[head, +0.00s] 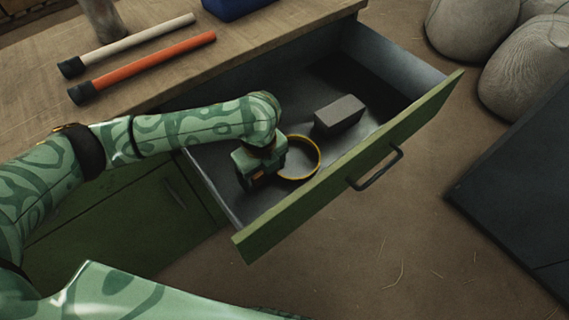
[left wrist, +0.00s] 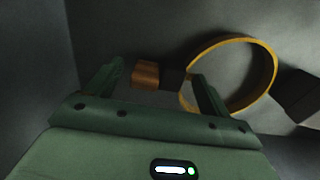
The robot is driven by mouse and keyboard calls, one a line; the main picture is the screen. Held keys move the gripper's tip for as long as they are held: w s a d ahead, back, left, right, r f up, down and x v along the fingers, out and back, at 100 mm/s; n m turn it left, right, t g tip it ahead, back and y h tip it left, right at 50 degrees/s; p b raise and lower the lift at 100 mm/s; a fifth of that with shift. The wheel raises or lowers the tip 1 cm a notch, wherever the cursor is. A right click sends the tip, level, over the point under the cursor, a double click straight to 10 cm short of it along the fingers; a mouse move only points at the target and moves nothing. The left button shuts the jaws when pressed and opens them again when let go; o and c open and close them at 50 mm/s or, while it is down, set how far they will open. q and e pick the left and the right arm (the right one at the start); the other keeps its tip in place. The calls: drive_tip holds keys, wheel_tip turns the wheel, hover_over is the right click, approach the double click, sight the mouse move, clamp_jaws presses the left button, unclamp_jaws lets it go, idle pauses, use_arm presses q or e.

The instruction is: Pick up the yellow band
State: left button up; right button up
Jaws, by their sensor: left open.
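The yellow band (head: 319,154) is a ring in the open drawer, just right of my left gripper (head: 262,176) in the head view. In the left wrist view the band (left wrist: 274,68) lies mostly right of the right finger. Its left edge passes close to that finger, which hides part of it. My left gripper (left wrist: 157,69) is open. A small copper-brown block (left wrist: 145,74) with a dark part beside it shows between its fingers. I cannot tell whether the fingers touch anything. My right gripper is not in view.
A grey block (head: 339,114) lies in the drawer behind the band. The green drawer front (head: 350,165) with its handle bounds the near side. An orange-handled rod (head: 150,64) and a pale rod (head: 135,41) lie on the wooden bench top. Rounded sacks (head: 475,28) stand at the upper right.

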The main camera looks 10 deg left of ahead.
use_arm(q)
drive_tip(key=shift+r, duration=0.15)
drive_tip(key=c, duration=1.1)
drive_tip(key=shift+s, duration=0.1)
idle(0.4)
